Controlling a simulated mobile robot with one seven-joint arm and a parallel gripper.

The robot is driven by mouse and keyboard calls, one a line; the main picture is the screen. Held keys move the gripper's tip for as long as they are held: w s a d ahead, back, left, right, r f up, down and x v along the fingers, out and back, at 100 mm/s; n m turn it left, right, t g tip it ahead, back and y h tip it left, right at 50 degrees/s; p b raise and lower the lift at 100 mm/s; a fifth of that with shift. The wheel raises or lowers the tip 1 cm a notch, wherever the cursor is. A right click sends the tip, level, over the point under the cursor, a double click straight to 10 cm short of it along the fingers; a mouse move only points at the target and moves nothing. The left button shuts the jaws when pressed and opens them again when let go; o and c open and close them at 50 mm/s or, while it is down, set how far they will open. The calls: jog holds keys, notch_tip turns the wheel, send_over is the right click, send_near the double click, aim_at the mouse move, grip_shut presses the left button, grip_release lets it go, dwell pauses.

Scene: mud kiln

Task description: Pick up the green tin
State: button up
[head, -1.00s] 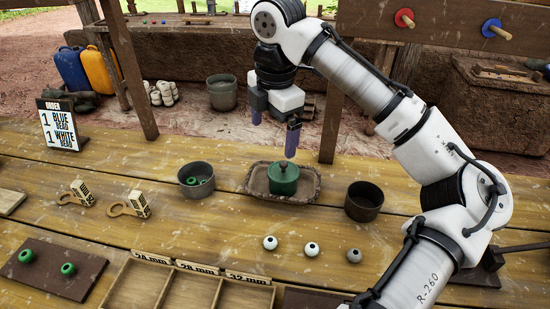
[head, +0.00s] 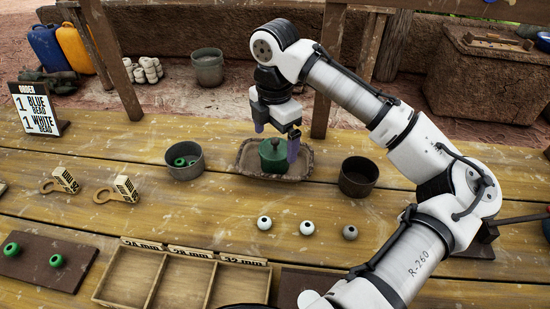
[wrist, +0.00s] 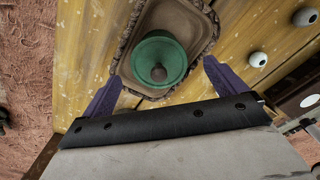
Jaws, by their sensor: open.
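The green tin (head: 273,157) has a lid with a round dark knob and stands upright on a brown rough-edged tray (head: 303,173). In the wrist view the tin (wrist: 150,50) lies ahead of the fingers, its knob facing the camera. My gripper (head: 276,143) is open and points down, just above the tin. Its purple fingers show to the left and right of the tin in the wrist view (wrist: 162,82). The right finger partly covers the tin's right side in the head view. Contact cannot be made out.
A grey pot with green beads (head: 185,170) stands left of the tray and a dark pot (head: 358,178) right of it. Several loose beads (head: 307,228) lie in front. A divided wooden tray (head: 180,292) is at the front edge. An order sign (head: 38,112) stands at left.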

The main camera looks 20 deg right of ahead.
aim_at(282, 168)
jog(key=shift+w+f, duration=0.1)
jog(key=shift+f, duration=1.65)
jog(key=c, duration=1.1)
